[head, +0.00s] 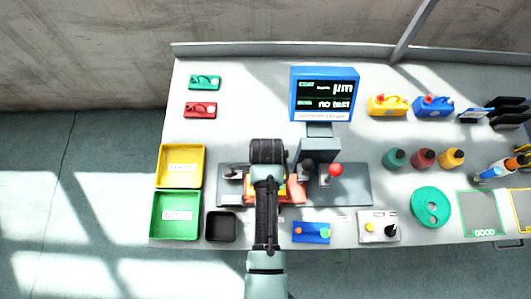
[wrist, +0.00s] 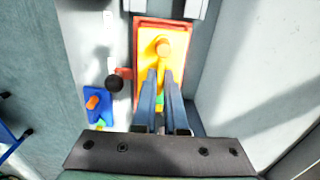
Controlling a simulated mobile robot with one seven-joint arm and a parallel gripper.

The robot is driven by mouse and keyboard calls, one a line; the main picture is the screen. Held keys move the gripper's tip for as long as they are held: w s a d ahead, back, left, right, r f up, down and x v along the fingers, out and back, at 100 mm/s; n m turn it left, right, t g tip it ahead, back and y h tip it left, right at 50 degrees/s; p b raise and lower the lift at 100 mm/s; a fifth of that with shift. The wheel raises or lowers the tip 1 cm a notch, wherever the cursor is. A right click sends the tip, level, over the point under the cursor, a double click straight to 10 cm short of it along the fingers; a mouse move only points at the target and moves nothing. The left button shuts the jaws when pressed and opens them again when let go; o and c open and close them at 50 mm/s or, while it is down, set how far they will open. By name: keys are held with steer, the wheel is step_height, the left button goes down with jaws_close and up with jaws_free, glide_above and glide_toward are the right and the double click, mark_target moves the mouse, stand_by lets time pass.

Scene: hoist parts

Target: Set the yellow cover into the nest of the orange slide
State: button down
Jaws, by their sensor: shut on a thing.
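The yellow cover (wrist: 149,58), a flat plate with an orange knob (wrist: 163,46), shows under my gripper in the wrist view. The orange slide (wrist: 138,32) shows as a rim along the cover's far and left sides. My gripper (wrist: 161,76) is shut on the cover's raised grip, between the two blue-grey fingers. The cover lies over the slide, but I cannot tell whether it sits down in the nest or is just above it. In the head view my arm hides most of both; part of the slide (head: 296,189) shows to its right.
A grey fixture with a red-knobbed lever (head: 335,170) and a monitor (head: 324,95) stand close right of and behind my gripper. A black bin (head: 221,227), yellow tray (head: 203,165) and green tray (head: 199,216) are at left.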

steer(key=shift+f+b, duration=0.75)
steer(key=shift+f, duration=0.35)
steer(key=shift+f, duration=0.4)
steer(key=shift+c, duration=2.4)
jaws_free()
step_height(320, 180, up, 9)
steer(key=p, duration=0.9)
steer(key=shift+r+p, duration=0.1)
steer(key=shift+p, duration=0.2)
